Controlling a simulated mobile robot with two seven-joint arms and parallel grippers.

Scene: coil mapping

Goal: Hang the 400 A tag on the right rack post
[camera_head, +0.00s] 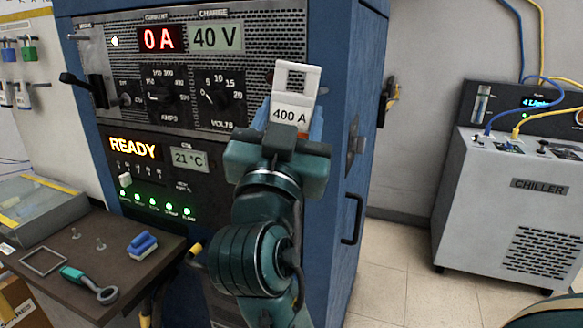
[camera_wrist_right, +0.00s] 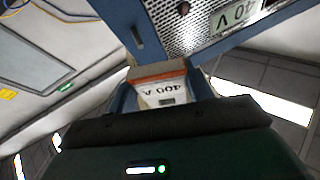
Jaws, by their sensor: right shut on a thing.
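The white 400 A tag (camera_head: 290,112) is upright in my right gripper (camera_head: 288,125), with a square slot near its top. The jaws are shut on its lower part. In the right wrist view the tag (camera_wrist_right: 163,95) shows upside down between the blue fingers. The blue right rack post (camera_head: 343,50) is the upright beside the meter panel. My left gripper is not in view.
Knobs and a lever (camera_head: 82,88) stick out from the panel. A chiller (camera_head: 510,195) stands at right, with free floor (camera_head: 395,265) before it.

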